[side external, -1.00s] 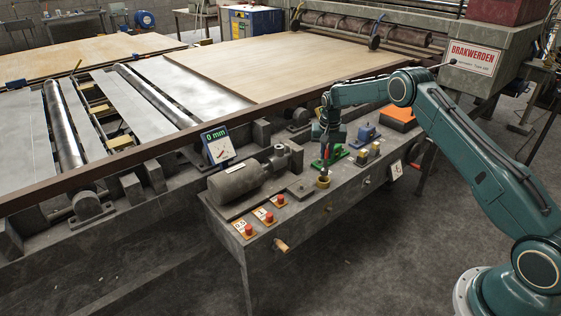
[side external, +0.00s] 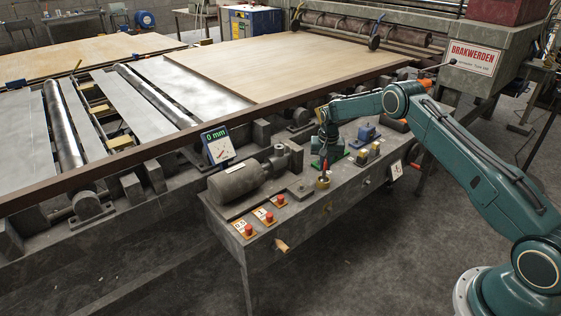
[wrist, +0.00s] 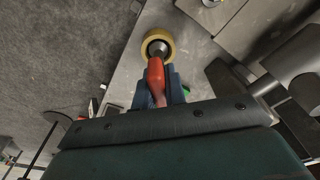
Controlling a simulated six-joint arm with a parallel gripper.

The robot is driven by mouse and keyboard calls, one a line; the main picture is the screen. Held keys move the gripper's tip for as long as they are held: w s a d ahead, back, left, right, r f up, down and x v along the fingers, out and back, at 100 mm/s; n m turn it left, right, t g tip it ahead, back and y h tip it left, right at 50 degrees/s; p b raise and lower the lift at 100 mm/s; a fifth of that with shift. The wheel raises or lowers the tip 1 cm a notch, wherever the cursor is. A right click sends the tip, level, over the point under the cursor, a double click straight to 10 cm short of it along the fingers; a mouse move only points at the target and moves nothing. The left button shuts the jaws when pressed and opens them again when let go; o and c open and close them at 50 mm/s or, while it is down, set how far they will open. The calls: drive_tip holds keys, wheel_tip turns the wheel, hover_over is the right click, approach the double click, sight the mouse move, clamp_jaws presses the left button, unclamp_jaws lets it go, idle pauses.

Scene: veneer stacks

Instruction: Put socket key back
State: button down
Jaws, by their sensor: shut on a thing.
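My gripper (side external: 324,163) is shut on the red handle of the socket key (wrist: 156,76) and points down over the grey bench. In the wrist view the blue fingers of my gripper (wrist: 160,92) sit on both sides of the red handle. The key's dark metal end lines up with the yellow ring holder (wrist: 159,42). That ring also shows in the side view (side external: 323,183), directly below the key. I cannot tell how deep the end sits in the ring.
Red buttons (side external: 249,230) line the bench's front left. A grey motor (side external: 238,181) stands left of my gripper. A blue block (side external: 367,133) and a yellow-grey part (side external: 369,152) stand close on the right. A gauge sign (side external: 218,147) is behind the motor.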

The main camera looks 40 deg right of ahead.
drive_tip(key=shift+f, duration=0.1)
drive_tip(key=c, duration=1.5)
unclamp_jaws()
drive_tip(key=shift+o, duration=0.2)
drive_tip(key=r, duration=0.8)
drive_tip(key=s+a+r, duration=0.1)
drive_tip(key=r, duration=0.3)
drive_tip(key=shift+r, duration=0.1)
